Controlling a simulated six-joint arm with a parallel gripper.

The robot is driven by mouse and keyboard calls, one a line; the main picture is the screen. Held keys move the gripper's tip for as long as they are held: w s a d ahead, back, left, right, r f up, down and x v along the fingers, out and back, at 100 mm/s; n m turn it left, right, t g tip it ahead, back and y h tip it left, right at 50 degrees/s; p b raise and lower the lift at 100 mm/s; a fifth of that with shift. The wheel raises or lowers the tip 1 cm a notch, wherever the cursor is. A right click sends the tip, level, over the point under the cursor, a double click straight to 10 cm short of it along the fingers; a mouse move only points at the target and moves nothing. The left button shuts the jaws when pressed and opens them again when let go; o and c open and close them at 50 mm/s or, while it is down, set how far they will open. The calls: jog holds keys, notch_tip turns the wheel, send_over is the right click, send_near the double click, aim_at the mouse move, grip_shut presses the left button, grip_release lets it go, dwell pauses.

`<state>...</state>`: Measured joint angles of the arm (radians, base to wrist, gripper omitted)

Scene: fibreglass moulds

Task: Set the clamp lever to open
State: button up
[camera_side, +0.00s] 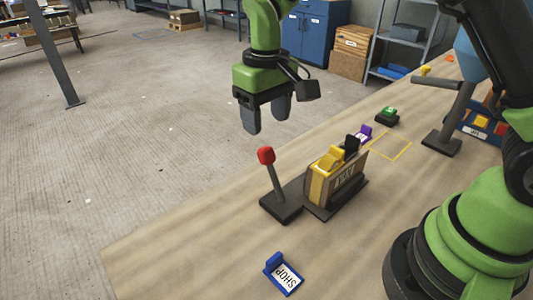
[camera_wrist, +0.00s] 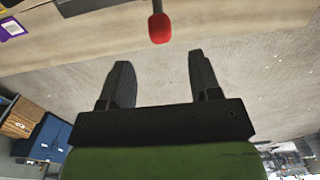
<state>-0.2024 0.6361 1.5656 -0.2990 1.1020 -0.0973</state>
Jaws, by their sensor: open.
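A lever with a red knob (camera_side: 266,156) stands on a black base (camera_side: 281,206) near the table's left edge. Its grey shaft leans slightly to the left. My gripper (camera_side: 266,118) is open and empty, above and apart from the red knob. A second, grey lever with a sideways handle (camera_side: 437,82) stands on a dark base at the right. No label shows which lever is the clamp lever.
A labelled holder with yellow and black parts (camera_side: 337,178) stands right beside the red-knobbed lever. A purple sign (camera_side: 363,134) and a green button (camera_side: 387,116) are behind. Bare table lies at front left.

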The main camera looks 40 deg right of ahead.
aim_at(267, 147)
notch_tip(267, 147, down, 9)
jog(key=shift+r, duration=0.1)
dwell(0.3)
grip_shut()
